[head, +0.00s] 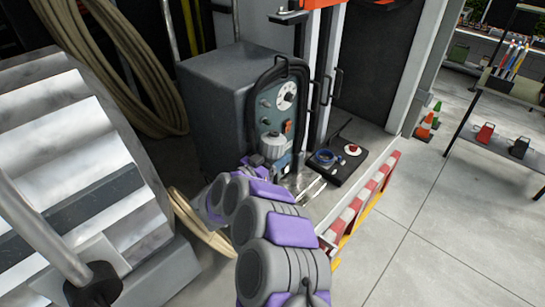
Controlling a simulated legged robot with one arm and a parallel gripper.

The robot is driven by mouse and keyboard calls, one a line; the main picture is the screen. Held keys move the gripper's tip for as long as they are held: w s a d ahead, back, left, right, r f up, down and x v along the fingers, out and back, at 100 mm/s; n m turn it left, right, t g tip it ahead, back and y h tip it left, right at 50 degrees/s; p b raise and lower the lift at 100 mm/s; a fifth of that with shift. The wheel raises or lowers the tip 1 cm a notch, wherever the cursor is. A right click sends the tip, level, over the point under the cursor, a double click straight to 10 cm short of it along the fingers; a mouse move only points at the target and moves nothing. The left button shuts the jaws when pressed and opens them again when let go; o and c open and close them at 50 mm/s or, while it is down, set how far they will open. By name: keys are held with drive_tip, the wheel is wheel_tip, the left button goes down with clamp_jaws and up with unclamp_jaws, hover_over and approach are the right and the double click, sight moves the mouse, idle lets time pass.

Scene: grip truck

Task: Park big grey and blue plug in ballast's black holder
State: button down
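A big grey and blue plug (273,145) is in front of the ballast's panel, with its grey cylindrical part up and blue below. The ballast (215,95) is a large grey box with a black-framed front panel bearing a white dial (287,95). A black hoop (282,62) tops the panel; I cannot tell whether this is the holder. My grey and purple arm reaches up from the bottom, and my gripper (258,163) is at the plug's lower left. My arm partly hides it. I cannot tell whether its fingers touch or grip the plug.
A black tray (340,165) with a blue ring and a red and white piece lies right of the ballast. Metal steps (70,150) stand left, hoses (120,65) behind. A red and white striped edge (365,200) borders the open floor at right.

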drive_tip(key=shift+w+d+r+t, duration=0.15)
drive_tip(key=shift+w+d+t, duration=0.2)
drive_tip(key=shift+t, duration=0.05)
drive_tip(key=shift+w+d+r+h, duration=0.1)
drive_tip(key=shift+w+d+h, duration=0.2)
drive_tip(key=shift+d, duration=0.05)
drive_tip(key=shift+w+d+h, duration=0.1)
drive_tip(key=shift+d+h, duration=0.1)
drive_tip(key=shift+h, duration=0.1)
drive_tip(key=shift+w+d+r+t, duration=0.1)
drive_tip(key=shift+w+d+t, duration=0.1)
drive_tip(key=shift+t, duration=0.2)
drive_tip(key=shift+w, duration=0.1)
drive_tip(key=shift+s+a+r+b, duration=0.15)
drive_tip(key=shift+s+a+b, duration=0.25)
drive_tip(key=shift+s+a, duration=0.3)
drive_tip(key=shift+s+a+r+b, duration=0.1)
drive_tip(key=shift+s+a+b, duration=0.25)
drive_tip(key=shift+s+a, duration=0.3)
idle(0.6)
drive_tip(key=shift+f+b, duration=1.05)
drive_tip(key=shift+f, duration=0.75)
idle(1.2)
drive_tip(key=shift+c, duration=0.4)
unclamp_jaws()
drive_tip(key=shift+d+r, duration=0.1)
